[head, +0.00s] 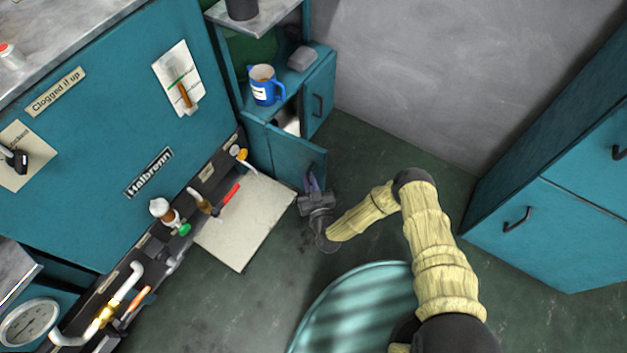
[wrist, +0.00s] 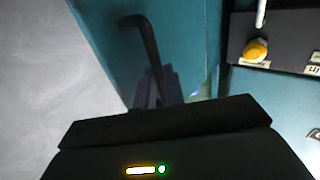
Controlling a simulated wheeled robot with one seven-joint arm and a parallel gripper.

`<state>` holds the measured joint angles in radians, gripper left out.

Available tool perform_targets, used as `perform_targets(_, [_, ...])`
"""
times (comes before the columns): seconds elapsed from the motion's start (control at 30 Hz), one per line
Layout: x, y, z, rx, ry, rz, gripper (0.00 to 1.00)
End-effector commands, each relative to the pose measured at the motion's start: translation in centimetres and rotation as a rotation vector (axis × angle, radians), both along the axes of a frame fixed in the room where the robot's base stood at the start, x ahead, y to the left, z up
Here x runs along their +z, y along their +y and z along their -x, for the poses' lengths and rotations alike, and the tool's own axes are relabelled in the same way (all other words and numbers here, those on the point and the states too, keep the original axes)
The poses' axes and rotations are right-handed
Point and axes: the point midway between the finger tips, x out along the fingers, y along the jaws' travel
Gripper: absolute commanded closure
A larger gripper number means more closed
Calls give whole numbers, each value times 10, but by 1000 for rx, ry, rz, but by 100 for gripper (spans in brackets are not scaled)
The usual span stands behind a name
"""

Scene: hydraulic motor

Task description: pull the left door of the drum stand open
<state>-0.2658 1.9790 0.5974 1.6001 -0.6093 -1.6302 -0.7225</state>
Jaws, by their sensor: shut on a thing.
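The drum stand (head: 257,132) is a teal cabinet at the upper middle of the head view. Its left door (head: 297,153) stands partly open, swung out from the front, with a pale interior showing behind its top edge. My gripper (head: 313,184) is low at the door's outer end. In the wrist view, the black bar handle (wrist: 147,45) rises from between my purple-grey fingers (wrist: 157,90), which are shut on it. The handle is hidden in the head view. The stand's right door (head: 318,97) looks closed and has a dark handle.
A blue mug (head: 265,86) and a grey block (head: 302,58) sit on the stand's shelf. A teal round thing (head: 355,305) is near my arm. Teal cabinets (head: 560,225) stand right. Floor between is clear.

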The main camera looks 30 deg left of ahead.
Motion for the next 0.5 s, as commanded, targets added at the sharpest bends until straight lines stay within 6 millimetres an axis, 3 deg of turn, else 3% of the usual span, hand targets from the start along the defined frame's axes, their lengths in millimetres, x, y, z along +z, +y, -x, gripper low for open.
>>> perform_targets(0.4, [5,4,-4,3,-8,-9,100])
perform_targets(0.43, [5,4,-4,3,-9,-9,87])
perform_targets(0.5, [5,3,-4,2,-8,-9,74])
